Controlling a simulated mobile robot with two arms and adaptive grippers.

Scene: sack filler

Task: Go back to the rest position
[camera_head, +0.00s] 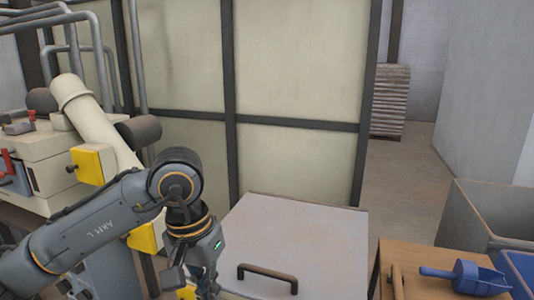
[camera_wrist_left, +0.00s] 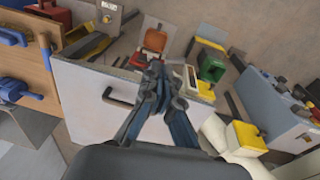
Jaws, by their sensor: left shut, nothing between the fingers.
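My left arm comes in from the left in the head view, and its gripper (camera_head: 203,282) hangs down at the bottom edge, just left of a pale flat-topped cabinet (camera_head: 300,230) with a dark bar handle. In the left wrist view the two fingers of my left gripper (camera_wrist_left: 156,75) meet at their tips with nothing between them. The cabinet (camera_wrist_left: 80,85) and its handle lie to the left of the fingers there. The fingertips are partly cut off in the head view. My right gripper is in neither view.
A machine with pale pipes and yellow boxes (camera_head: 92,164) stands at the left. A framed panel wall (camera_head: 290,60) rises behind the cabinet. At the lower right are a wooden table (camera_head: 425,257) with a blue scoop (camera_head: 465,275) and a grey bin (camera_head: 490,205). Open floor (camera_head: 410,175) lies behind.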

